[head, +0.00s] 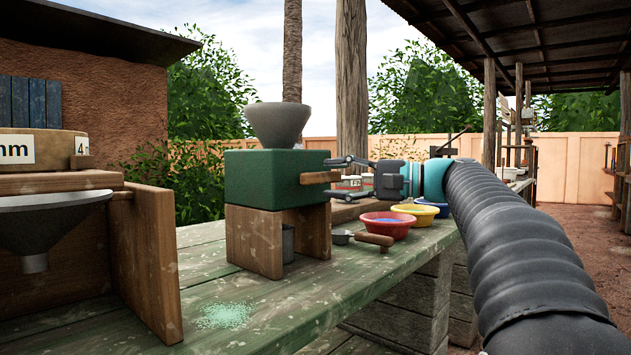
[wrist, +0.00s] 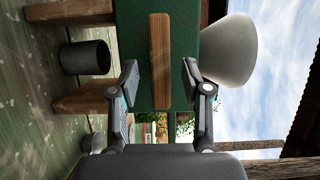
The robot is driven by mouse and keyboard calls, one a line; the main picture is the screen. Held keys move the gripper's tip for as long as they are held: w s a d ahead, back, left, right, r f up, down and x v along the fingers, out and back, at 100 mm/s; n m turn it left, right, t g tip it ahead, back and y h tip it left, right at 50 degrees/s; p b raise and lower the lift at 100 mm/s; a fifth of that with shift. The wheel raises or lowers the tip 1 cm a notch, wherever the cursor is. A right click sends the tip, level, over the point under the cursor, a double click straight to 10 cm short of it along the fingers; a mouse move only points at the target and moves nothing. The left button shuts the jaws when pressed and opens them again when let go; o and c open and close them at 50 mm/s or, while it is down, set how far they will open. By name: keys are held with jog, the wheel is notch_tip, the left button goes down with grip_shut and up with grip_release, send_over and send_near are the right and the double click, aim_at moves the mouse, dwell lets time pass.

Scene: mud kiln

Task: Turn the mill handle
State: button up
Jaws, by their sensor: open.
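The mill (head: 270,178) is a green box with a grey funnel (head: 277,122) on top, standing on wooden legs on the bench. Its wooden handle (head: 318,177) sticks out on the right side in the head view. In the wrist view the handle (wrist: 160,62) is a wooden bar against the green mill body (wrist: 130,30). My gripper (head: 345,177) is beside the mill's right side, with its fingers pointing at the handle. In the wrist view its open fingers (wrist: 160,82) lie either side of the handle's lower part, with gaps showing. Contact is not visible.
A grey cup (wrist: 85,58) stands under the mill between its legs. A scoop with a wooden handle (head: 374,239), a red bowl (head: 387,226) and a yellow bowl (head: 416,214) are on the bench (head: 290,306) below my arm. Green grains (head: 225,315) lie in front. A wooden sieve stand (head: 146,255) is at left.

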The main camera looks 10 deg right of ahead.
aim_at(327, 178)
jog(key=shift+x, duration=1.55)
grip_shut()
jog(key=shift+a, duration=0.35)
